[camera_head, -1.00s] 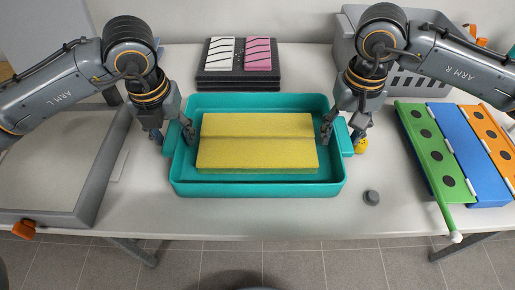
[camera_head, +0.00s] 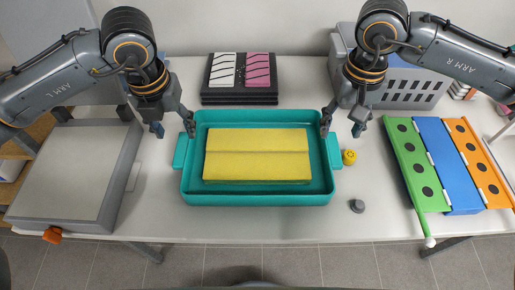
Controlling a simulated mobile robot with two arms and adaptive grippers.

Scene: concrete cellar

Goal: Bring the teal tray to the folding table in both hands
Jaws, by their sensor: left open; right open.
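The teal tray (camera_head: 260,198) sits flat on a light table (camera_head: 300,226) in the middle of the camera_head view. A yellow block (camera_head: 257,155), like a folded sponge or pad, lies in it. The tray has a side handle at its left (camera_head: 180,152) and right (camera_head: 334,151). My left gripper (camera_head: 173,134) is open and empty above the tray's left handle. My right gripper (camera_head: 341,132) is open and empty above the right handle. Both appear apart from the tray. I cannot tell whether this table is the folding table.
A grey shallow box (camera_head: 75,170) stands at left. A black case (camera_head: 240,92) with white and pink panels lies behind the tray. A grey basket (camera_head: 405,85) stands back right. A green, blue and orange panel (camera_head: 445,165), a yellow ball (camera_head: 349,157) and a grey knob (camera_head: 357,206) lie at right.

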